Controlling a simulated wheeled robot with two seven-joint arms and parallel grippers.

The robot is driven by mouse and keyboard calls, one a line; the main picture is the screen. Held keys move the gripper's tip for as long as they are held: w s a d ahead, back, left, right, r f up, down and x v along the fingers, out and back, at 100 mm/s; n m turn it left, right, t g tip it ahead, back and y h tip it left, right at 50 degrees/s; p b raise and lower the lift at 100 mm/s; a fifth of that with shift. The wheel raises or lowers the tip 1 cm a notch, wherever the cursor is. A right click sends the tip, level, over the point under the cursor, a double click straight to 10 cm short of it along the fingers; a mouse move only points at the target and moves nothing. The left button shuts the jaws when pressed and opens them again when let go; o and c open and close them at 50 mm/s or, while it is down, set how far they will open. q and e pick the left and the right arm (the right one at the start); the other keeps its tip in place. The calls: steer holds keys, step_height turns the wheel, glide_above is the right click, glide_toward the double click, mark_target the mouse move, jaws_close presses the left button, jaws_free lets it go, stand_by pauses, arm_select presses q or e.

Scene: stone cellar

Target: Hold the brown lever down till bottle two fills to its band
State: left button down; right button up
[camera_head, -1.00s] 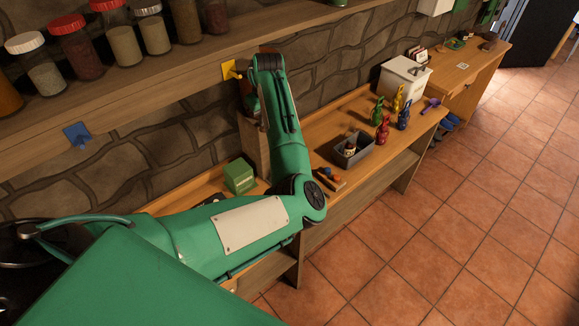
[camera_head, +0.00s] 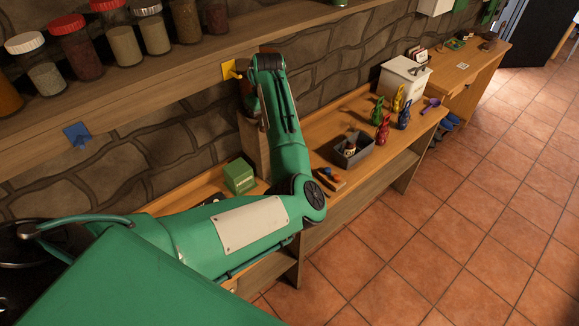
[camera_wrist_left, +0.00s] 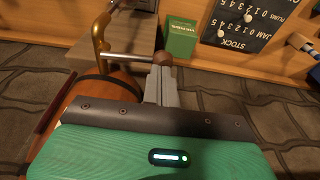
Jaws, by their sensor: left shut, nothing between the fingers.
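In the left wrist view a round brown knob (camera_wrist_left: 163,58) sits on the end of a metal rod, the brown lever, which runs from a brass tap (camera_wrist_left: 101,38). My left gripper (camera_wrist_left: 162,80) is shut and empty, its fingertips right at the knob; I cannot tell whether they press on it. In the head view my left arm (camera_head: 285,120) reaches to the stone wall under the shelf and hides the lever and most of the gripper. A reddish-brown rounded body (camera_wrist_left: 100,115) lies beneath the tap. I cannot make out bottle two, its band or its level. My right gripper is not seen.
A shelf of jars (camera_head: 124,45) with a yellow hook (camera_head: 230,70) and a blue hook (camera_head: 77,135) runs above. A green box (camera_head: 240,176) stands near my arm.

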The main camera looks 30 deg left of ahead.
arm_select(q)
steer(key=shift+r+p, duration=0.35)
steer(key=shift+r, duration=0.1)
stand_by(0.3)
stand_by(1.3)
stand_by(0.4)
steer(key=shift+r+p, duration=0.6)
steer(key=shift+r, duration=0.9)
steer(key=shift+r, duration=0.1)
step_height(320, 180, up, 5)
steer(key=shift+f, duration=0.1)
